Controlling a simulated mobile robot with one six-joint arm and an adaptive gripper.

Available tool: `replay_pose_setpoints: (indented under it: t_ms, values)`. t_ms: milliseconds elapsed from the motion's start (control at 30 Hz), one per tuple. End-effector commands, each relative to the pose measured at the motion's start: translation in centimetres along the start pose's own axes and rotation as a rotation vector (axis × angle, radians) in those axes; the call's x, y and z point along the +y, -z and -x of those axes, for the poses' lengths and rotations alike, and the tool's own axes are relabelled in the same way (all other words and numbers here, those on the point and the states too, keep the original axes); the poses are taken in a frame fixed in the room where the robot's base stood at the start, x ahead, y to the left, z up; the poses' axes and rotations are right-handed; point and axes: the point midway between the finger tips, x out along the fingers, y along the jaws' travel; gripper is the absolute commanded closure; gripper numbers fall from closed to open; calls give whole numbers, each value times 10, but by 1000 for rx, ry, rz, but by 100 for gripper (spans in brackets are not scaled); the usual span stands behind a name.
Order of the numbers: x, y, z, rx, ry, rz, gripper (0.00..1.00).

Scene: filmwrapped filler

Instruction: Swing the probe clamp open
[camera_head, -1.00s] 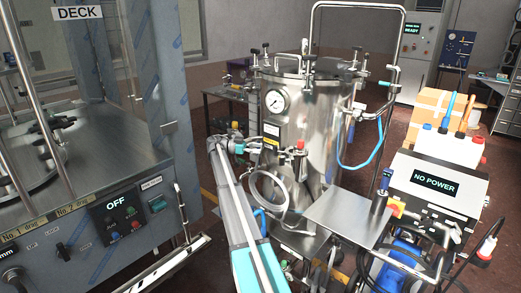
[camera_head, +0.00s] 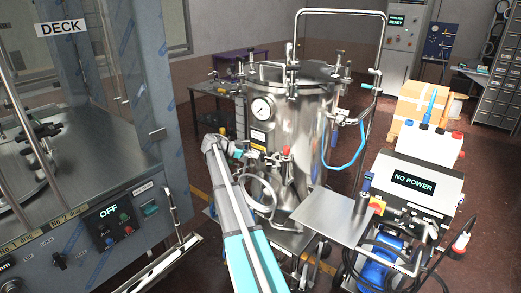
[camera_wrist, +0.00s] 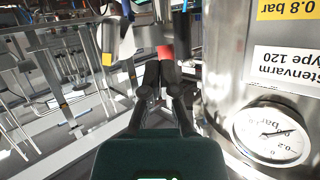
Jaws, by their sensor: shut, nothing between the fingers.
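The probe clamp cannot be told apart with certainty. Small fittings with a pale blue part (camera_head: 238,153) stick out from the left side of the steel vessel (camera_head: 312,125). My arm rises from the bottom to these fittings, and its end hides part of them; the fingers are hard to make out there. In the wrist view my gripper (camera_wrist: 163,68) is shut and empty. Its fingertips are close to a red part (camera_wrist: 165,52) and a metal fitting (camera_wrist: 120,38); contact cannot be told.
A pressure gauge (camera_wrist: 272,135) on the vessel wall is close beside my gripper. A red-topped fitting (camera_head: 286,153) and a curved pale hose (camera_head: 258,192) are at the vessel's front. A flat metal plate (camera_head: 322,214) and a cart marked NO POWER (camera_head: 414,184) stand to the right.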

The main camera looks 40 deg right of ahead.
Motion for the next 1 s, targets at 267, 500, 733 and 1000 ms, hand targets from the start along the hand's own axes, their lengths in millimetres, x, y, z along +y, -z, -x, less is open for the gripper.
replay_pose_setpoints:
  t_ms: [267,500,733,1000]
  values:
    - [29,25,8,-225,102,-63,100]
    - [51,41,22,-434,177,-147,100]
    - [69,54,41,-612,229,-235,100]
    - [75,57,51,-703,251,-286,100]
